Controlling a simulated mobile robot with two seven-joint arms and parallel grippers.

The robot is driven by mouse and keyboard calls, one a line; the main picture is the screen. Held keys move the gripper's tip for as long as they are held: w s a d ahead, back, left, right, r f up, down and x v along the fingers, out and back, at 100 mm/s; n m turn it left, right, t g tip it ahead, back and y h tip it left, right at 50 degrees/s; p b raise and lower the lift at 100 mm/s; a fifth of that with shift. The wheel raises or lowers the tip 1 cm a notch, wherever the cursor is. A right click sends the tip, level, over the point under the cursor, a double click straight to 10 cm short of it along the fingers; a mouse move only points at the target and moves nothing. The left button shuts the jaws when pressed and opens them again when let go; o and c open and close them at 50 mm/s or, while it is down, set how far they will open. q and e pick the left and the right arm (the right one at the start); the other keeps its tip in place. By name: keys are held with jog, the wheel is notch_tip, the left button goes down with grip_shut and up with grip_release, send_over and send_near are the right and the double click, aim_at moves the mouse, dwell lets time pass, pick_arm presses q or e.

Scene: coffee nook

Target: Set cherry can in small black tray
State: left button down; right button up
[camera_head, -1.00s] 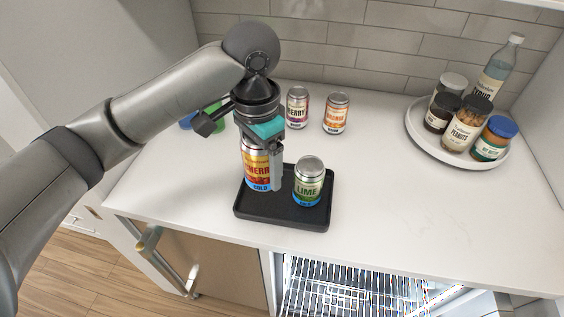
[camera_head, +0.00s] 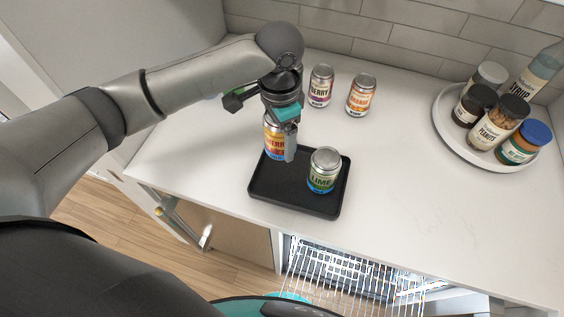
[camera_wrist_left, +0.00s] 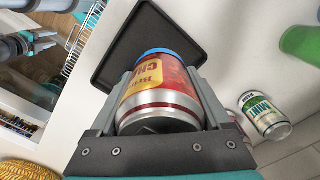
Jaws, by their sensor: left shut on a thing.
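The cherry can (camera_head: 272,143), red and yellow with a blue rim, is between the fingers of my left gripper (camera_head: 279,150). It is upright at the back left corner of the small black tray (camera_head: 278,190). I cannot tell whether it touches the tray. In the left wrist view the gripper is shut around the can (camera_wrist_left: 160,95), and the dark tray (camera_wrist_left: 125,55) lies beyond it. A lime can (camera_head: 324,172) stands in the right part of the tray. The tray's front left part is bare.
A berry can (camera_head: 320,88) and an orange can (camera_head: 361,95) stand behind the tray. A round white tray (camera_head: 447,137) with several jars and a bottle (camera_head: 538,72) is at the right. An open, lit compartment (camera_head: 345,270) lies below the counter's front edge.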

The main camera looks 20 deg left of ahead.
pick_arm(q)
notch_tip(320, 180, down, 10)
jog(key=shift+w+r+b, duration=0.1)
jog(key=shift+b, duration=0.4)
grip_release()
notch_tip(320, 180, up, 12)
jog(key=shift+p, duration=0.6)
